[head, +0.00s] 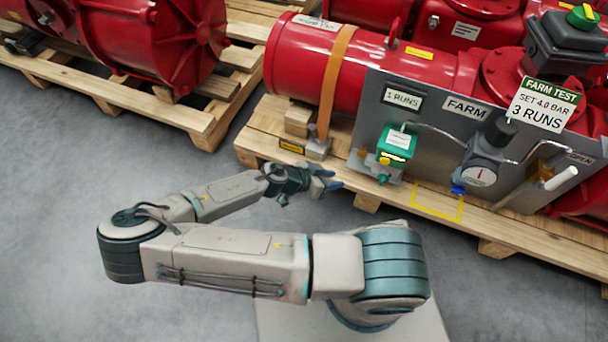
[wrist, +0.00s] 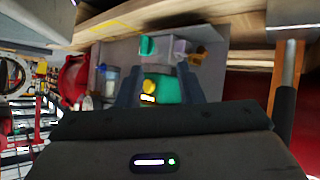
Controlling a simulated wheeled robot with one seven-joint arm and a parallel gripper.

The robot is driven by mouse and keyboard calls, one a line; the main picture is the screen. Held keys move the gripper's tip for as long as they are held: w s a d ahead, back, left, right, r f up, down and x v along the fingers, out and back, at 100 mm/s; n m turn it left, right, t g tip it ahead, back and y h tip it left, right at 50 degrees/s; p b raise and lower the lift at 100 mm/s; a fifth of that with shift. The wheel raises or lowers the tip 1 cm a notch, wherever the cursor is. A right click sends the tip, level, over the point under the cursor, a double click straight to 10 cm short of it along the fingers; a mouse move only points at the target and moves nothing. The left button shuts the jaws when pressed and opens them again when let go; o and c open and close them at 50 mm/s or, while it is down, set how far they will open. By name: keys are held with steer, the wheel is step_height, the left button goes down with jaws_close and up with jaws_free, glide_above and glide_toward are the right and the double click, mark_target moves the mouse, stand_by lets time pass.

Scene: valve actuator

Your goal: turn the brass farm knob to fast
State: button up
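A green valve unit (head: 396,144) is mounted on the grey panel, with a yellow brass-coloured knob (head: 385,160) on its front and a green knob (head: 382,178) below. In the wrist view the yellow knob (wrist: 149,87) lies between my fingertips, with the green body (wrist: 165,90) around it and the green knob (wrist: 148,46) above. A smaller brass fitting (wrist: 196,58) sits to one side. My gripper (head: 329,180) is open and empty, left of the unit and apart from it in the head view. Any fast marking is too small to read.
The grey panel (head: 440,135) carries a FARM label, a round gauge (head: 480,176) and a white lever (head: 562,177). An orange strap (head: 333,85) holds the red cylinder (head: 365,55). The wooden pallet (head: 266,125) edges the bare floor (head: 60,200).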

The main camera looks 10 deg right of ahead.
steer(key=s+a+r+n+g+y, duration=0.2)
steer(key=s+a+r+g+y, duration=0.1)
steer(key=s+a+g+y, duration=0.25)
steer(key=a+r+n+y+p, duration=0.2)
steer(key=a+r+n+y, duration=0.1)
steer(key=r, duration=0.8)
steer(key=shift+s+a+n+y, duration=0.2)
steer(key=shift+n+y, duration=0.2)
steer(key=shift+y, duration=0.35)
